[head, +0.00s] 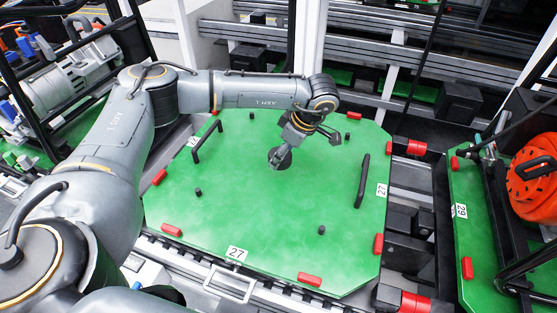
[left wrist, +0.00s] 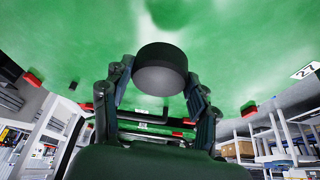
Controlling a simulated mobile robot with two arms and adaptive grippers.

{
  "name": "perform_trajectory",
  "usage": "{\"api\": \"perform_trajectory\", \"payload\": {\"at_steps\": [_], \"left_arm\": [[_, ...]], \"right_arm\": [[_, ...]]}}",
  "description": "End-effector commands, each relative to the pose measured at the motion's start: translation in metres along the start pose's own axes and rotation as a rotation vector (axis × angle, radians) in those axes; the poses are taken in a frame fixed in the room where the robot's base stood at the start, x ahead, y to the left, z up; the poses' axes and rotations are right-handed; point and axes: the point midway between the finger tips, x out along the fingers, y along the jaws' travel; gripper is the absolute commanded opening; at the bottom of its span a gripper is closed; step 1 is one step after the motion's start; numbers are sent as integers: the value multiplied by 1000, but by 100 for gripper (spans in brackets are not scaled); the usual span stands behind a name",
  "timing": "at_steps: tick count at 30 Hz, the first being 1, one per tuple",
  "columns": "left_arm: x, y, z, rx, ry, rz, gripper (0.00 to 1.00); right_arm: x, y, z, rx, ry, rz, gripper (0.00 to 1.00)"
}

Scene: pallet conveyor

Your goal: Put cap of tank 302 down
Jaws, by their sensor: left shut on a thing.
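The cap is a dark, round, short cylinder. In the left wrist view the cap (left wrist: 160,75) sits between the two fingers of my left gripper (left wrist: 160,95), with the green board behind it. In the head view my left gripper (head: 284,154) is over the middle of the green pallet board marked 27 (head: 240,215), shut on the cap. The cap shows there as a dark disc (head: 286,161), partly hidden by the fingers. I cannot tell whether it touches the board. No tank labelled 302 is readable. My right gripper is not in view.
The board has black handles (head: 362,181) (head: 207,141), small black pegs (head: 322,230) and red blocks (head: 310,279) at its edges. Much of its surface is clear. A board marked 29 (head: 458,240) with an orange round object (head: 535,178) stands at the right. Conveyor rails lie behind.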

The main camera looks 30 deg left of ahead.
Motion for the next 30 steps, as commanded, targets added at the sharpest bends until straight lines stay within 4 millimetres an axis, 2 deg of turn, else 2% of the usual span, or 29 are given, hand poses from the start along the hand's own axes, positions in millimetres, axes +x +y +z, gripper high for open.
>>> {"api": "perform_trajectory", "payload": {"at_steps": [8,14,25,26,28,29,30], "left_arm": [[26,7,-8,-3,2,-3,28],[50,7,3,0,0,-1,28],[56,7,6,-2,0,-1,28],[56,7,6,-2,0,0,63],[55,7,6,-2,0,0,77],[55,7,6,-2,0,0,81],[55,7,6,-2,0,-1,81]], "right_arm": [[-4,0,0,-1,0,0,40],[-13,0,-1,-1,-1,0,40],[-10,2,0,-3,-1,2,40],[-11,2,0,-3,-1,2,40],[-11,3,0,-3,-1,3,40],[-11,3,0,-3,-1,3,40],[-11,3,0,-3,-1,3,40]]}}
